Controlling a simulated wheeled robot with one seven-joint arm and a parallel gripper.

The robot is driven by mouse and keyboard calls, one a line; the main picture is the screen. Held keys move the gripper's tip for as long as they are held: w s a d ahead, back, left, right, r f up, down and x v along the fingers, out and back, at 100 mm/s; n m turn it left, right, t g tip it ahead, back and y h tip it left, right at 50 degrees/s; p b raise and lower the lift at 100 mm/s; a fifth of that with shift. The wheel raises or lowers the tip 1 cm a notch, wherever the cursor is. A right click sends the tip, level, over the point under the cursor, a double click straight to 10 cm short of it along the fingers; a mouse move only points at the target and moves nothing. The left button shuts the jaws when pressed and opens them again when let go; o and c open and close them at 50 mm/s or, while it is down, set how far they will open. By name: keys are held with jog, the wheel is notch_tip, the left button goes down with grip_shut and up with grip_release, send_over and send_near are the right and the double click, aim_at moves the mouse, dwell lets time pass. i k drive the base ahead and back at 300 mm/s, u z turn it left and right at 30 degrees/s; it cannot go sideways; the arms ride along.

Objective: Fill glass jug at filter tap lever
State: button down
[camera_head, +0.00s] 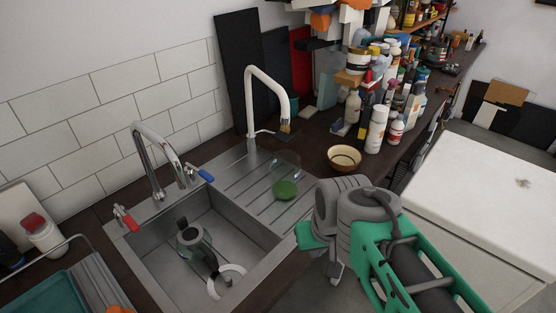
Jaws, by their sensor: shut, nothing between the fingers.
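A white gooseneck tap (252,95) with a small lever (264,132) at its base stands behind the drainboard. A clear glass vessel with a green base (285,189), which looks like a jug, stands on the ribbed drainboard in front of this tap. A dark-topped, greyish see-through vessel (197,243) lies in the sink basin; I cannot tell exactly what it is. My gripper (335,272) is low, right of the sink by the counter's front edge, and partly hidden by my grey and green arm. It is shut and empty, apart from the glass vessel.
A chrome tap (150,160) with red and blue handles rises behind the sink (151,262). A white ring-shaped item (229,282) lies in the basin. A brown bowl (344,158) and several bottles (377,130) crowd the counter to the right. A white surface (490,195) is at far right.

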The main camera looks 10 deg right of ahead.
aim_at(280, 136)
jog(key=z, duration=2.2)
jog(key=i, duration=1.2)
jog(key=u, duration=4.1)
jog(key=i, duration=0.2)
jog(key=u, duration=0.05)
